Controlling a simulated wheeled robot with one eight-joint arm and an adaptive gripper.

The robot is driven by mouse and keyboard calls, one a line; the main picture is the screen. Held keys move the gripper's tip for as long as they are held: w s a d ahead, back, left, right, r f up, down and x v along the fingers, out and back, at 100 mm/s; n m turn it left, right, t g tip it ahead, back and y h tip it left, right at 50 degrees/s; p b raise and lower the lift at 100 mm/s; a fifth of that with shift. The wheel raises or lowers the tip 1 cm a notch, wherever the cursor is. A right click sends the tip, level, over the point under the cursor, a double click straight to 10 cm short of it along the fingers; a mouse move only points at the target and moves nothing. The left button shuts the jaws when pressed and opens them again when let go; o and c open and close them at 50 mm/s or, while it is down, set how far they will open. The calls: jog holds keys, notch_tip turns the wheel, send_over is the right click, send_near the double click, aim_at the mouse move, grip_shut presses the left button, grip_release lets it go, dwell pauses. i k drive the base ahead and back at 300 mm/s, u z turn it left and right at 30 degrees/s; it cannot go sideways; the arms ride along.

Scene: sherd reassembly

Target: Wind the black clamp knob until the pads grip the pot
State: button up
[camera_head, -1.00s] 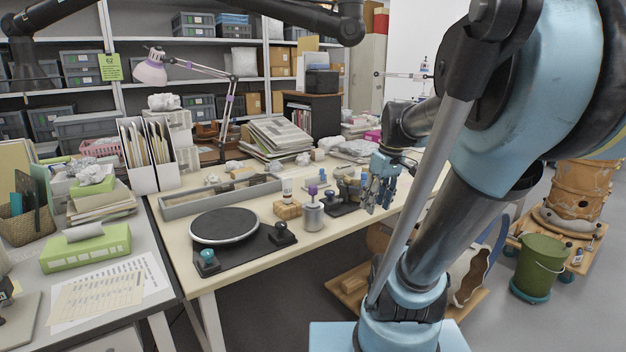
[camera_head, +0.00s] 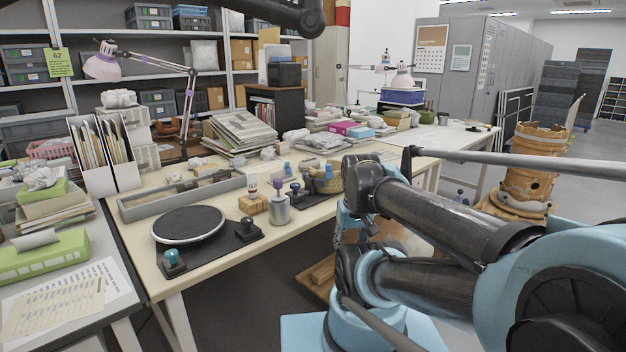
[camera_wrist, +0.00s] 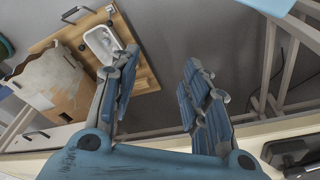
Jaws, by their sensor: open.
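My gripper (camera_wrist: 162,80) is open and empty in the wrist view, its blue fingers over the floor beside the worktable's edge. In the head view my arm mostly hides it. A black knob-topped block (camera_head: 247,230) stands on the black base right of the turntable (camera_head: 188,224); I cannot tell whether it is the clamp knob. A teal knob (camera_head: 173,258) is at the base's near left corner. No pot is on the turntable. A large brown pot-like vessel (camera_head: 534,160) stands at the right. No pads are clearly identifiable.
The worktable (camera_head: 290,232) also bears a grey metal canister (camera_head: 279,210), a wooden block (camera_head: 253,204) and a long grey tray (camera_head: 180,195). A wooden board (camera_wrist: 140,75) with a white tray (camera_wrist: 103,42) lies on the floor.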

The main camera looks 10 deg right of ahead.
aim_at(295, 186)
jog(key=u, duration=0.5)
jog(key=k, duration=1.6)
jog(key=z, duration=0.35)
jog(key=i, duration=1.05)
jog(key=u, duration=0.05)
